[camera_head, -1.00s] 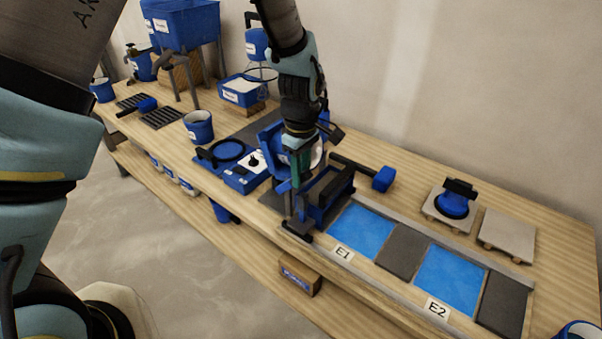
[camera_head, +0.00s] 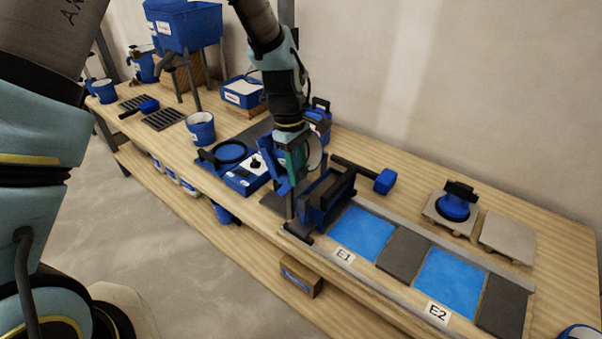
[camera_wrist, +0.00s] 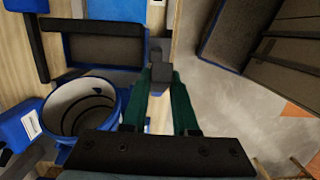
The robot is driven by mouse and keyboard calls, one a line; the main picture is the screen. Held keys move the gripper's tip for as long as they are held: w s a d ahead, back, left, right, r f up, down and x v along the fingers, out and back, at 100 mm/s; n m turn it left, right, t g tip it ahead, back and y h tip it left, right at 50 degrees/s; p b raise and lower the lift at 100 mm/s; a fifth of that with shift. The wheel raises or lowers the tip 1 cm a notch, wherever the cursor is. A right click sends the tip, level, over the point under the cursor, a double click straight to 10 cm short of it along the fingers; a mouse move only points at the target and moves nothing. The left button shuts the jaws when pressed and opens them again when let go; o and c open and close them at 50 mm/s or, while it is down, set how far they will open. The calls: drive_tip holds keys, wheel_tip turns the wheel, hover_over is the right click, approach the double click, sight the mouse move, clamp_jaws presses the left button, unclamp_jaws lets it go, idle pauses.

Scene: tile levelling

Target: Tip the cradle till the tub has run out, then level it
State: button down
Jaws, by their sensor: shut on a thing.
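My gripper (camera_head: 291,180) is over the bench beside the cradle. In the wrist view its green fingers (camera_wrist: 160,90) are shut on a dark grey handle (camera_wrist: 160,70). The blue tub (camera_wrist: 118,97) is left of the fingers, its round mouth facing the camera. Its pale inside shows dark curved bands; I cannot tell whether any contents remain. In the head view the tub (camera_head: 316,150) is partly hidden behind my gripper. A dark blue-edged box (camera_head: 330,196) stands right of the gripper; it also shows in the wrist view (camera_wrist: 103,48). Most of the cradle frame is hidden.
A blue control panel (camera_head: 243,182) and a bucket (camera_head: 201,130) stand to the left. Blue panels E1 (camera_head: 361,232) and E2 (camera_head: 450,282) lie to the right. A blue-headed mallet (camera_head: 384,181) lies behind the box. The bench's front edge is close.

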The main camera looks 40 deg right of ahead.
drive_tip(key=shift+w+a+r+g+h+p, duration=0.2)
drive_tip(key=shift+w+r+g+p, duration=0.1)
drive_tip(key=shift+w+g, duration=0.4)
drive_tip(key=shift+w+a+r+g+h+p, duration=0.15)
drive_tip(key=shift+w+r+g+h, duration=0.1)
drive_tip(key=shift+w+g, duration=0.45)
drive_tip(key=w+a+f+g+h+b, duration=0.2)
drive_tip(key=w+g+b, duration=0.2)
drive_tip(key=w+g, duration=0.4)
drive_tip(key=shift+w+a+g, duration=0.2)
drive_tip(key=shift+w+g, duration=0.2)
drive_tip(key=shift+g, duration=0.4)
drive_tip(key=shift+w+h, duration=0.1)
drive_tip(key=shift+h, duration=0.15)
drive_tip(key=c, duration=0.7)
unclamp_jaws()
